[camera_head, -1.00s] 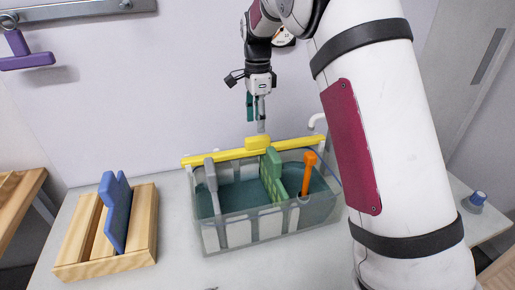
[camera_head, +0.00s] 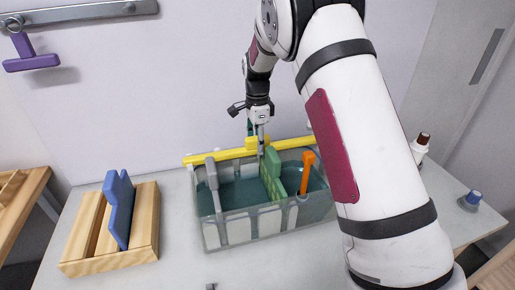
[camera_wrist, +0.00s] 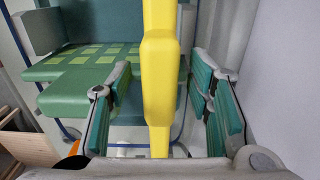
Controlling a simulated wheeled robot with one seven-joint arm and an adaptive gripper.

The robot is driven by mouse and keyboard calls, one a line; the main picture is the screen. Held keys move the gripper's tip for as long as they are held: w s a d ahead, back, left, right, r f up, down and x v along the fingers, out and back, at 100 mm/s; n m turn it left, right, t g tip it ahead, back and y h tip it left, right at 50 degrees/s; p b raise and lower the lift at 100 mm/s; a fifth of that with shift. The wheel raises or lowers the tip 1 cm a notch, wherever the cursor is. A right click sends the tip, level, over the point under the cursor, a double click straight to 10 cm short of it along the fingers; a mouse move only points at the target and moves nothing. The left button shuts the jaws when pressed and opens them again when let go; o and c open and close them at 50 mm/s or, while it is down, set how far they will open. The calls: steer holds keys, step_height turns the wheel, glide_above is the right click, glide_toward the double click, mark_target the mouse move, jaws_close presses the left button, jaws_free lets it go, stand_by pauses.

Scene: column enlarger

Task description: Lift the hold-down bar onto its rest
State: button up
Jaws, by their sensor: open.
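The yellow hold-down bar (camera_head: 221,155) lies across the back of a clear tank (camera_head: 262,224), with a thicker block (camera_wrist: 160,75) at its middle. My gripper (camera_head: 260,141) is at this block, pointing down. In the wrist view my gripper (camera_wrist: 161,98) is open, with one green-padded finger on each side of the block and visible gaps between pads and bar. The bar's right end is behind my arm in the head view. I cannot make out a rest for the bar.
Inside the tank stand a green slotted piece (camera_head: 272,172), an orange-handled tool (camera_head: 307,170) and a grey-handled one (camera_head: 212,175). A wooden rack (camera_head: 145,225) holds blue paddles (camera_head: 118,205) at left. A purple handle (camera_head: 35,62) hangs from a wall rail. A brown-capped bottle (camera_head: 420,147) stands right.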

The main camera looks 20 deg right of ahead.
jaws_close()
steer(key=shift+r, duration=0.1)
